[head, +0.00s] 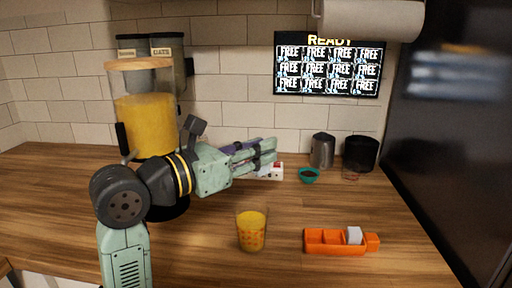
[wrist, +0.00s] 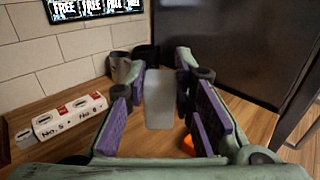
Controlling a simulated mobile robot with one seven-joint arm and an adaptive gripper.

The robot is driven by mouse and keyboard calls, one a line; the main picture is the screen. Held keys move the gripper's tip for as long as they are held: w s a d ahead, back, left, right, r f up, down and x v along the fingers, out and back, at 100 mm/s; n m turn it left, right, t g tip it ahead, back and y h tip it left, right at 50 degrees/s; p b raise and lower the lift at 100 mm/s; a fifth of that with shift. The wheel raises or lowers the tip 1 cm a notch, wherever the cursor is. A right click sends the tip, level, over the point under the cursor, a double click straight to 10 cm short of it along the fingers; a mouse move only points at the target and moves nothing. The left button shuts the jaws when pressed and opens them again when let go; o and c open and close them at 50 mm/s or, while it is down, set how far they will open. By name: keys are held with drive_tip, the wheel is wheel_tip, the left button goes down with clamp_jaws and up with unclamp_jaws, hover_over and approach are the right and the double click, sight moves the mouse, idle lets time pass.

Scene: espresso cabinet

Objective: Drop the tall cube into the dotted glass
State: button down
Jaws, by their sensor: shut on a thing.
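My gripper (head: 268,152) is raised over the rear middle of the counter, pointing right. In the wrist view my gripper (wrist: 160,80) is shut on a tall, pale, translucent block, the tall cube (wrist: 158,102), between its purple pads. The fingers hide the cube in the head view. The dotted glass (head: 251,232) stands upright on the counter, in front of and below my gripper. It is yellow-orange with darker dots. I cannot make out the glass in the wrist view.
A juice dispenser (head: 150,118) is left.

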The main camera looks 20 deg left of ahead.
sight(254, 174)
wheel_tip(254, 174, down, 5)
drive_tip(key=b, duration=0.2)
drive_tip(key=shift+b, duration=0.4)
drive_tip(key=c, duration=1.3)
unclamp_jaws()
drive_tip(key=shift+a, duration=0.1)
drive_tip(key=v, duration=1.2)
